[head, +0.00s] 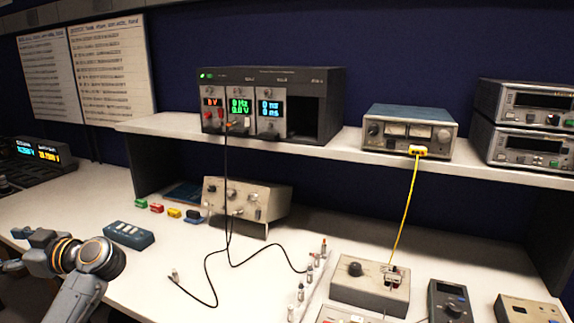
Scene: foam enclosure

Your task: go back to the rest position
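My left gripper (17,249) is at the left edge of the head view, over the front left part of the bench. It points left, and its two fingers look spread apart with nothing between them. Part of my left arm shows below and to the right of it. It appears clear of the small blue-grey box (129,235) on the bench to its right. My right gripper and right arm are not in view.
The white bench (150,285) has free room at the front left. A black cable (206,270) hangs from the shelf's power unit (325,105) onto it. A yellow cable (406,210) runs from a meter (385,131) to a grey box (350,292). Small colored connectors (157,208) lie behind.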

